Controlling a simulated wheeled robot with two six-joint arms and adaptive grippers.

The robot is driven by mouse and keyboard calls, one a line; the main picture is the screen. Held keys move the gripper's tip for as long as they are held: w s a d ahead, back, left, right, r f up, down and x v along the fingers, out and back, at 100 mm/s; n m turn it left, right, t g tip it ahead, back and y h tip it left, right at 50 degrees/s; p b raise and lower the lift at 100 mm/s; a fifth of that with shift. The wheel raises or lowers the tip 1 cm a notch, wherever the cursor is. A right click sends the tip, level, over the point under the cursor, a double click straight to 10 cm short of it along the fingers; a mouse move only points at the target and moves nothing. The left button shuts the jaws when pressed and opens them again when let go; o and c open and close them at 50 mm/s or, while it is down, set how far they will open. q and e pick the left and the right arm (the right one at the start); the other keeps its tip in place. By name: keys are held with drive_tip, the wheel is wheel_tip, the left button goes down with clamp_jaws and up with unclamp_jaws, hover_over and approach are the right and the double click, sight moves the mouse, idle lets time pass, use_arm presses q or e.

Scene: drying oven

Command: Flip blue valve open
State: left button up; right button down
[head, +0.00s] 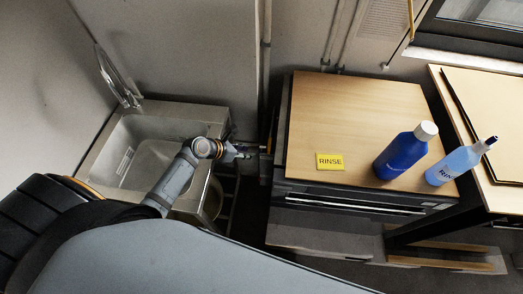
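My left arm reaches in over the sink. My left gripper (245,152) is at the narrow gap between the sink and the wood-topped cabinet, pointing right. It is small and dark here, and I cannot tell whether its fingers are open or shut. A thin pipe runs down the wall above this gap, and small fittings show beside the gripper at the cabinet's left side. The blue valve cannot be made out clearly; the gripper and the shadow may hide it. My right gripper is not in view.
A metal sink (104,160) stands at the left. The wood-topped cabinet (345,110) carries a yellow RINSE label (329,161), a dark blue bottle (401,154) and a light blue spray bottle (455,164). Another wooden table (490,95) stands at the right.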

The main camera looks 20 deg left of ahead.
use_arm(q)
drive_tip(key=b+x, duration=0.1)
drive_tip(key=x, duration=0.9)
drive_tip(key=shift+b, duration=0.3)
drive_tip(key=shift+s, duration=0.1)
clamp_jaws()
